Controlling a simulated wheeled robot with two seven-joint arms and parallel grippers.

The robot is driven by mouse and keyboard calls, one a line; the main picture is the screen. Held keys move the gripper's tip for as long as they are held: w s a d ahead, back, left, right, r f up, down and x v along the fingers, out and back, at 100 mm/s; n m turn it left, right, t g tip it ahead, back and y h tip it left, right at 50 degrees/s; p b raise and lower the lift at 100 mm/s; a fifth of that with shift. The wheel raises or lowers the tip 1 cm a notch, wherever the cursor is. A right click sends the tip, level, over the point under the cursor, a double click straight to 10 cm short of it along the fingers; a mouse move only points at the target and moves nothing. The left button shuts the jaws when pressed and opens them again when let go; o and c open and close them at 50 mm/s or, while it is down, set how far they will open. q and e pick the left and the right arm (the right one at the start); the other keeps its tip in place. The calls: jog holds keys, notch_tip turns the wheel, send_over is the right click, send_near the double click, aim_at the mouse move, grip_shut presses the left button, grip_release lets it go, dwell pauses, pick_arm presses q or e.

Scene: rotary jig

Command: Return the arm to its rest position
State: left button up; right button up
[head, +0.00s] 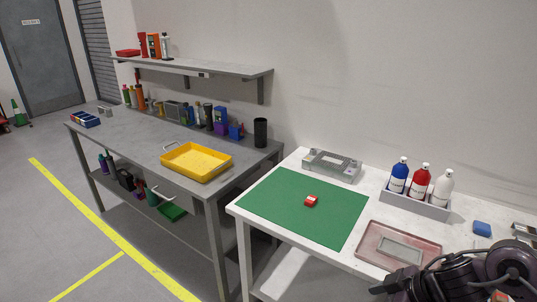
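Dark links and round joints of my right arm fill the lower right corner of the head view, over the front right of the white table (292,172). The arm's left end, where my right gripper (388,288) seems to be, is cut by the bottom edge. Its fingers cannot be made out, so I cannot tell if it is open or shut. My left arm and gripper are not in view. A small red block with a pale top (311,201) lies on the green mat (275,205), well apart from the arm.
A grey metal fixture (332,166) stands behind the mat. A grey holder (414,206) carries blue, red and white bottles. A pinkish tray (370,250) lies close to my arm. A blue block (481,229) is at right. A yellow tray (196,177) sits on the grey bench.

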jog(key=w+d+f+m+t, duration=0.1)
jog(key=w+d+f+m, duration=0.15)
jog(key=f, duration=0.95)
jog(key=w+d+f+m+t, duration=0.15)
jog(key=w+f+m, duration=0.25)
jog(key=f, duration=0.8)
jog(key=s+f+m+g+h, duration=0.2)
jog(key=s+f+h, duration=0.3)
jog(key=s+f, duration=2)
jog(key=shift+s+a+f+g, duration=0.3)
jog(key=shift+f+g, duration=0.35)
jog(key=shift+f, duration=0.2)
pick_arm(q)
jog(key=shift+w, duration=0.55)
pick_arm(e)
jog(key=s+f, duration=0.1)
jog(key=s, duration=0.3)
jog(key=s+a+f+g, duration=0.1)
jog(key=s+f, duration=0.1)
jog(key=s, duration=0.3)
jog(key=s+a+f+g+h, duration=0.1)
jog(key=s, duration=0.3)
jog(key=shift+s+a+f, duration=0.15)
jog(key=shift+s, duration=0.2)
